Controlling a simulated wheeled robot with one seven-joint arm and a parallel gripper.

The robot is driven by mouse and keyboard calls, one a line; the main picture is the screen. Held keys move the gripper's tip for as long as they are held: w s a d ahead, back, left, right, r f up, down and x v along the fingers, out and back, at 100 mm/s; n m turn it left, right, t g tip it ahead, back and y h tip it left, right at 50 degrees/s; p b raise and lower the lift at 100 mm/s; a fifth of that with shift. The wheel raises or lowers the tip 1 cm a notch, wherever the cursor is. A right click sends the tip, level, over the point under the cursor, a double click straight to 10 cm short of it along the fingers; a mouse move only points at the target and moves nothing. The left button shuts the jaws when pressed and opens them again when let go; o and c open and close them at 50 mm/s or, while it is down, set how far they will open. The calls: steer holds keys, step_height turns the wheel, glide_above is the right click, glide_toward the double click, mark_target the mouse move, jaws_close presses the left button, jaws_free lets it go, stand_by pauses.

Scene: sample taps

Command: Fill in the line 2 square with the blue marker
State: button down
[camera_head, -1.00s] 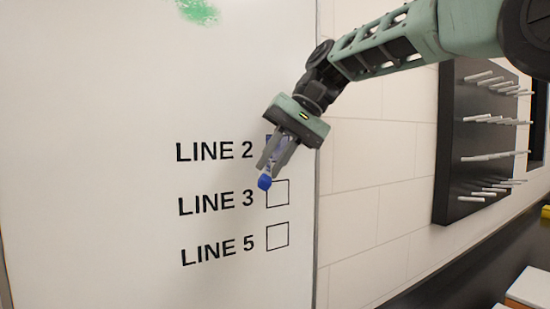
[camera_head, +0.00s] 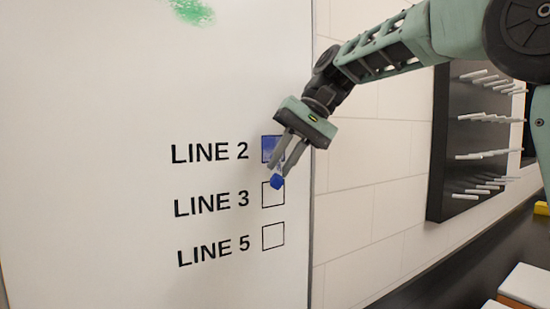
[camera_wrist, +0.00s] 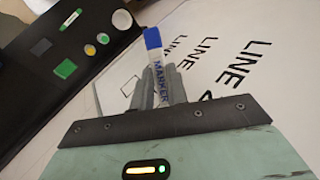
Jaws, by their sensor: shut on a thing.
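My gripper (camera_head: 282,165) is in front of the whiteboard (camera_head: 90,200), shut on the blue marker (camera_head: 277,182). The marker's blue end sticks out past the fingers, in front of the line 3 square (camera_head: 274,201). In the wrist view the marker (camera_wrist: 153,41) stands between the fingers (camera_wrist: 161,84), with a blue end and the word MARKER on its white body. The line 2 square (camera_head: 267,148) has blue fill over the part that shows. A finger covers its right part. The line 3 square looks empty inside. I cannot tell whether the marker touches the board.
The line 5 square (camera_head: 273,237) is empty. A green scribble (camera_head: 195,12) is at the board's top. A black peg rack (camera_head: 440,150) hangs on the tiled wall to the right, above a dark counter (camera_head: 440,265).

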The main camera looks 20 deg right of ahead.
steer(key=shift+a+r+p, duration=1.15)
steer(key=shift+a+p, duration=0.55)
steer(key=shift+p, duration=0.1)
steer(key=d+p, duration=0.1)
steer(key=d, duration=0.5)
steer(key=shift+w+d, duration=0.4)
stand_by(0.8)
steer(key=shift+f, duration=0.1)
steer(key=s+d+b, duration=0.1)
steer(key=s+b, duration=0.1)
steer(key=s, duration=0.4)
stand_by(0.4)
